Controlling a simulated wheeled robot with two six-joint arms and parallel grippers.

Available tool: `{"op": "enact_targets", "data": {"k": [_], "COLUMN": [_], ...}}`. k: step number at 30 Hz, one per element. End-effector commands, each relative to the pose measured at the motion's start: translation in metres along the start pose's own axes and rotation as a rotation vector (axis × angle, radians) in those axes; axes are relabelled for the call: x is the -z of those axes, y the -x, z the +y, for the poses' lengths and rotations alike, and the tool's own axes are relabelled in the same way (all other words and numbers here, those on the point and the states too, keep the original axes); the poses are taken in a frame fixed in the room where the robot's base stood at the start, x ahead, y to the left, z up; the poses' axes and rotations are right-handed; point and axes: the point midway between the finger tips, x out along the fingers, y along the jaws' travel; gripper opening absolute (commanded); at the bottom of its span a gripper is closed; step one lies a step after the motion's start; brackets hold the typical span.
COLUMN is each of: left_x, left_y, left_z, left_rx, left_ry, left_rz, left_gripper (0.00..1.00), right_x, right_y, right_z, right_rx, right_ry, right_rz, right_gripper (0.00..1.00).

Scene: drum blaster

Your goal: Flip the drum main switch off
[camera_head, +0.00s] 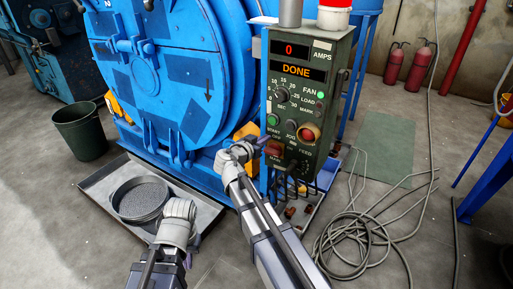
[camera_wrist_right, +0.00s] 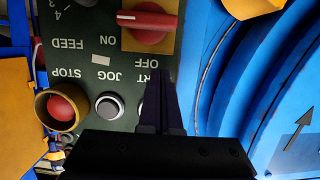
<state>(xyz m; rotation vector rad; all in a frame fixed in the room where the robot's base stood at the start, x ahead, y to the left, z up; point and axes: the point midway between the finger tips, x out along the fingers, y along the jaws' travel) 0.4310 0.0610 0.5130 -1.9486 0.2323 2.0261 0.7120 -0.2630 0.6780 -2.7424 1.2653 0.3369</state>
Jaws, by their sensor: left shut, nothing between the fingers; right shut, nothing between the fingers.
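The main switch is a red rotary handle on a yellow plate (camera_wrist_right: 148,20) on the green control panel (camera_head: 308,112). The right wrist view shows it upside down; the handle lies nearly level, its white mark toward the left, the side where ON is lettered. OFF is lettered just below the plate there. In the head view the switch (camera_head: 275,148) is at the panel's lower left. My right gripper (camera_head: 261,144) is shut and empty beside it; its fingertips (camera_wrist_right: 160,80) are just below the OFF lettering. My left gripper (camera_head: 180,210) is low over the tray, its fingers barely visible.
Next to the switch are a black JOG button (camera_wrist_right: 109,106) and a red STOP button in a yellow collar (camera_wrist_right: 62,107). The blue drum (camera_head: 160,75) stands close on the left. A metal tray (camera_head: 102,192) and coiled cable (camera_head: 355,235) lie on the floor.

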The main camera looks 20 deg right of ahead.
Motion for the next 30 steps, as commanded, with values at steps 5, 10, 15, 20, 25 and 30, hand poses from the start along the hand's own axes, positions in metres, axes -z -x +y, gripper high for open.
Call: {"op": "enact_targets", "data": {"k": [5,10,15,20,25,30], "left_x": [0.002,0.003,0.003,0.003,0.003,0.003], "left_y": [-0.027,-0.036,-0.039,-0.039,-0.039,-0.04], "left_z": [0.003,0.004,0.005,0.005,0.005,0.005], "left_rx": [-0.003,-0.004,-0.004,-0.004,-0.004,-0.004], "left_ry": [-0.004,-0.004,-0.005,-0.005,-0.005,-0.004], "left_rz": [0.002,0.002,0.002,0.002,0.002,0.002], "left_gripper": [0.0,0.0,0.0,0.0,0.0,0.0], "right_x": [-0.027,-0.036,-0.039,-0.039,-0.039,-0.039], "right_y": [-0.004,-0.006,-0.007,-0.007,-0.007,-0.007], "right_z": [0.0,0.0,0.0,0.0,0.0,-0.001], "right_rx": [0.001,0.001,0.001,0.001,0.0,-0.003], "right_ry": [0.0,0.001,0.001,0.001,0.001,0.018], "right_rz": [0.0,0.0,0.0,0.0,0.0,0.0], "right_gripper": [0.0,0.0,0.0,0.0,0.0,0.0]}}
